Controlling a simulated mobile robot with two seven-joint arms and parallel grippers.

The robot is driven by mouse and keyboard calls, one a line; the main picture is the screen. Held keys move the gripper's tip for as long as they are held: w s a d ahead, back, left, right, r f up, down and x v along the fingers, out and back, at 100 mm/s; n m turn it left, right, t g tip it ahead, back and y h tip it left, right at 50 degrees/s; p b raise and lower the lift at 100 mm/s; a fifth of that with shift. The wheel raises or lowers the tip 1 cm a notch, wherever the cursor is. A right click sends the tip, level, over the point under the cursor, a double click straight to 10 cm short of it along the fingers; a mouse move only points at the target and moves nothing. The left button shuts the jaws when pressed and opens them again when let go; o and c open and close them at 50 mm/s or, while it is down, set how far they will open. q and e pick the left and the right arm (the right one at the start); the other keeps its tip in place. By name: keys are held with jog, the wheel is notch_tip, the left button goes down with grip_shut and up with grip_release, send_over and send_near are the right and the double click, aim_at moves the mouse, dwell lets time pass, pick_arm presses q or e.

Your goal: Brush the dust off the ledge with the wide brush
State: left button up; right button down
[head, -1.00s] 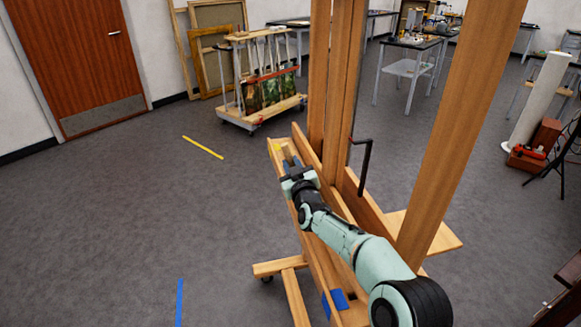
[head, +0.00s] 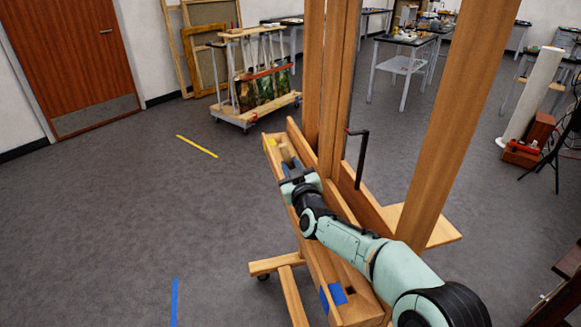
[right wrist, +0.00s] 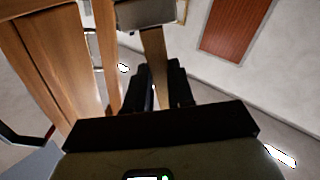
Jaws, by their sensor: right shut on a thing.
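The ledge (head: 314,272) is the long wooden tray of an easel, running from the middle of the head view down toward me. My right gripper (head: 289,174) is over the far part of the ledge, shut on the wide brush (head: 286,153). In the right wrist view, the brush's wooden handle (right wrist: 155,60) rises from between the dark fingers (right wrist: 163,88) to a broad grey head (right wrist: 147,13). I cannot tell whether the bristles touch the ledge, and no dust can be made out. My left gripper is not in view.
Easel uprights (head: 340,80) and a black crank (head: 361,160) stand close right of my right arm. Blue tape (head: 334,295) marks the ledge's near part. A wheeled rack (head: 255,105) stands beyond. The floor to the left is clear.

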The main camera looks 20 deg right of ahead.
jog(key=shift+s+a+b, duration=0.1)
jog(key=shift+s+b, duration=0.3)
jog(key=shift+s, duration=1.05)
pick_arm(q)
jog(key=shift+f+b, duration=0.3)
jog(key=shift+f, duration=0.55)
pick_arm(e)
jog(key=s, duration=0.4)
jog(key=shift+s+a, duration=0.15)
jog(key=shift+a, duration=0.1)
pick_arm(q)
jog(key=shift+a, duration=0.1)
pick_arm(e)
jog(key=shift+f, duration=0.1)
pick_arm(q)
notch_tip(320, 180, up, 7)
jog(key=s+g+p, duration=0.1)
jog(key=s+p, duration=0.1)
jog(key=p, duration=0.5)
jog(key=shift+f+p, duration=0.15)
jog(key=shift+p, duration=0.2)
pick_arm(e)
notch_tip(320, 180, up, 9)
